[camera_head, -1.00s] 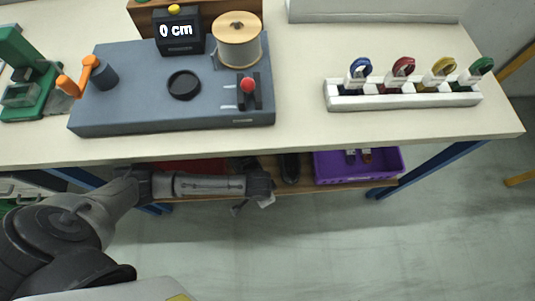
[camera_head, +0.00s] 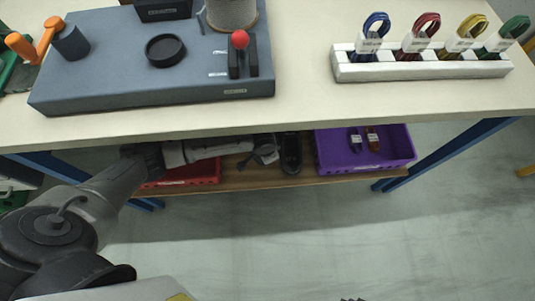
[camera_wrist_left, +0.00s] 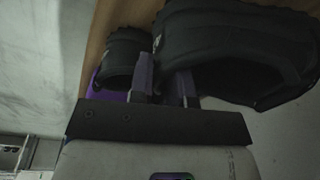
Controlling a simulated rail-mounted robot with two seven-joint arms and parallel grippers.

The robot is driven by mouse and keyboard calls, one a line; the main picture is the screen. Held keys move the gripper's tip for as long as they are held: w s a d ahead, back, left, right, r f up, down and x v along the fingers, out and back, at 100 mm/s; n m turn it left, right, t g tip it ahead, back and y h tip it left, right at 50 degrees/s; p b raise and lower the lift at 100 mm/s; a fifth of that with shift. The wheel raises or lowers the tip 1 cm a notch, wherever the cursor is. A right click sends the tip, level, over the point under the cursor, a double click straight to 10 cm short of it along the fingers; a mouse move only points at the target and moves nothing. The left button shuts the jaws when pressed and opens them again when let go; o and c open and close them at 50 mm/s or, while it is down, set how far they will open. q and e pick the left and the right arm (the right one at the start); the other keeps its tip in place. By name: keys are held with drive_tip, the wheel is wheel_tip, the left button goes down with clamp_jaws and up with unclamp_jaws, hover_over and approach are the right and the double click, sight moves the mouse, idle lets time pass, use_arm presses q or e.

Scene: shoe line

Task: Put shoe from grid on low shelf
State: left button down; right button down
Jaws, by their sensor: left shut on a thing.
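In the left wrist view, a large black shoe (camera_wrist_left: 235,45) fills the upper right, and the fingers of my left gripper (camera_wrist_left: 165,80) are shut on its edge. A second black shoe (camera_wrist_left: 122,55) is to the left of the fingers. In the head view, my left gripper (camera_head: 264,152) is under the table, over the low wooden shelf (camera_head: 250,180). The standing black shoe (camera_head: 290,153) is on that shelf, just right of the gripper. The held shoe is hard to make out there. The grid is not seen. My right gripper is not in view.
A red crate (camera_head: 190,175) lies left on the shelf, partly behind my arm. A purple crate (camera_head: 340,162) with small laced items is on the right. The table top (camera_head: 300,110) overhangs the shelf. A blue leg (camera_head: 445,155) stands at the right.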

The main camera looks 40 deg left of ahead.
use_arm(q)
drive_tip(key=shift+w+f+b, duration=0.1)
drive_tip(key=shift+f+b, duration=1.65)
drive_tip(key=shift+f, duration=0.35)
drive_tip(key=shift+r, duration=0.1)
drive_tip(key=c, duration=1.1)
unclamp_jaws()
drive_tip(key=shift+a, duration=0.1)
drive_tip(key=r+p, duration=0.3)
drive_tip(key=r, duration=0.2)
drive_tip(key=s+r+p, duration=0.1)
drive_tip(key=r+p, duration=0.1)
drive_tip(key=shift+r+p, duration=0.2)
drive_tip(key=shift+p, duration=0.1)
